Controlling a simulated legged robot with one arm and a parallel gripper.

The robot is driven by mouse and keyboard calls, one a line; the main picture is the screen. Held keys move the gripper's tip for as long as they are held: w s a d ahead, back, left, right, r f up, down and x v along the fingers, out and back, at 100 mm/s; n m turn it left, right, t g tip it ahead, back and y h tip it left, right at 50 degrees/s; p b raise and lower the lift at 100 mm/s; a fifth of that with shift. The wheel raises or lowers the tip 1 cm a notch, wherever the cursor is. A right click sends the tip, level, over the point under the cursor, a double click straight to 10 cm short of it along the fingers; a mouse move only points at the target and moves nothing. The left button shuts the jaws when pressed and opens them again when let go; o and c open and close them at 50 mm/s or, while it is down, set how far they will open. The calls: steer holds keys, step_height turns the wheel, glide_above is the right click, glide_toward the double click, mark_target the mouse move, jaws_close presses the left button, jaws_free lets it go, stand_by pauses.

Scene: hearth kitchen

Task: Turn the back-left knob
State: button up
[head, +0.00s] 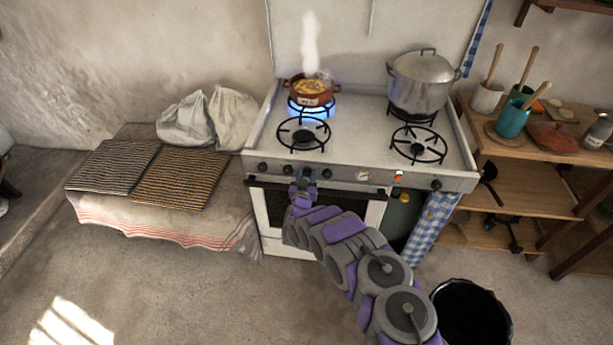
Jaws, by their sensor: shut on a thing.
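The white stove (350,135) stands against the wall with a row of dark knobs on its front panel. My gripper (306,174) is at this panel, left of its middle, and is shut on a stove knob, which the fingers mostly hide. Two knobs show to its left, the outer one (262,166) and a nearer one (287,169). Another knob (326,174) is just right of my gripper. The back-left burner has a blue flame (292,104) under a brown pot of food (311,90), and steam rises from it. Which burner the held knob serves cannot be told.
A large lidded metal pot (421,82) stands on the back-right burner. Both front burners are bare. A wooden shelf unit (525,184) with utensils is at right, and a black bucket (470,312) is on the floor. A cloth-covered bench (150,220) with racks is at left.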

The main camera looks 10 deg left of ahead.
steer(key=n, duration=0.6)
steer(key=shift+a, duration=0.25)
steer(key=n, duration=0.5)
steer(key=shift+a+n, duration=0.1)
steer(key=shift+n, duration=0.3)
steer(key=shift+s+f, duration=0.1)
steer(key=o, duration=1.1)
steer(key=shift+a, duration=0.1)
steer(key=shift+c, duration=0.2)
